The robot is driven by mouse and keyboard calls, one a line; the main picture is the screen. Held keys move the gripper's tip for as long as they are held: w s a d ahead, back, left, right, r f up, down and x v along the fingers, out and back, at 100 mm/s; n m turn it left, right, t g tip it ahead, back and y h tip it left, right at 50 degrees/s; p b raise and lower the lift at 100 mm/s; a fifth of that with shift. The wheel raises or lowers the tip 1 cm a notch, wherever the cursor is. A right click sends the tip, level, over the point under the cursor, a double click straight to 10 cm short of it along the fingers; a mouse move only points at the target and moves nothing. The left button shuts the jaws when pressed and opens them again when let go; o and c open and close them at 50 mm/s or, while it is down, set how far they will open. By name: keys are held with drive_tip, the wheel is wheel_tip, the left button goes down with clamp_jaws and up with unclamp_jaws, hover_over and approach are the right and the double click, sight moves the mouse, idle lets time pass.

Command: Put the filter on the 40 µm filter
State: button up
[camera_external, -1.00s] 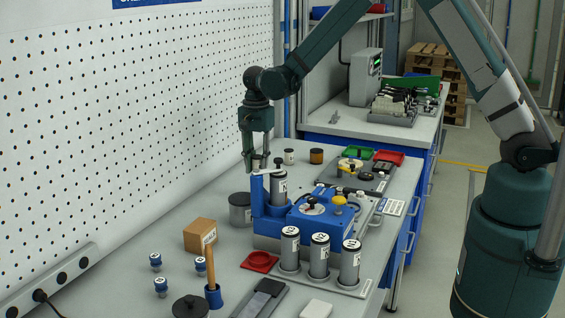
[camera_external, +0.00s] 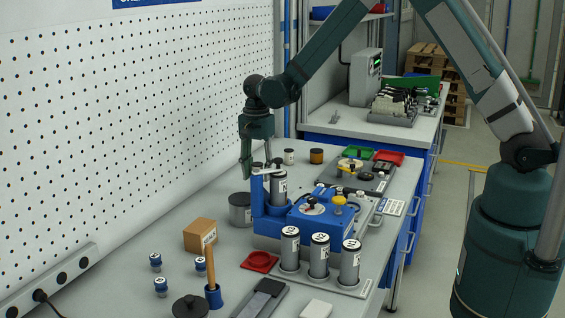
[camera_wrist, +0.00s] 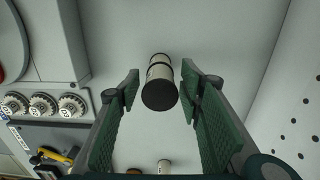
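In the wrist view my gripper (camera_wrist: 160,88) is open. Between its pads, with a gap on each side, is a pale cylinder with a dark end (camera_wrist: 158,96) and a dark band. In the external view my gripper (camera_external: 246,172) points down behind the blue fixture (camera_external: 318,225), above a grey jar (camera_external: 240,208); its far finger is hard to make out. A silver labelled cylinder (camera_external: 279,188) stands in the fixture's blue holder. More labelled silver cylinders (camera_external: 319,258) stand in a row in front. I cannot read which is the 40 µm filter.
A pale jar (camera_external: 289,156) and an amber jar (camera_external: 316,156) stand behind. The pegboard wall (camera_external: 130,120) is close on the left.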

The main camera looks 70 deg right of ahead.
sight(258, 164)
drive_tip(key=shift+r, duration=0.2)
drive_tip(key=shift+r, duration=6)
drive_tip(key=shift+r, duration=0.1)
drive_tip(key=s+a+r+n+t, duration=0.2)
drive_tip(key=s+a+r+n, duration=0.2)
drive_tip(key=s+r, duration=0.55)
drive_tip(key=s+a+r+n+t, duration=0.1)
drive_tip(key=s+a+r+n, duration=0.3)
drive_tip(key=s+r, duration=0.55)
drive_tip(key=s+a+n+t, duration=0.2)
drive_tip(key=s+n, duration=0.3)
drive_tip(key=s, duration=0.6)
drive_tip(key=s+a+n+t, duration=0.2)
drive_tip(key=s+n, duration=0.3)
drive_tip(key=s, duration=0.6)
drive_tip(key=shift+s+a+f, duration=0.4)
drive_tip(key=shift+a, duration=0.2)
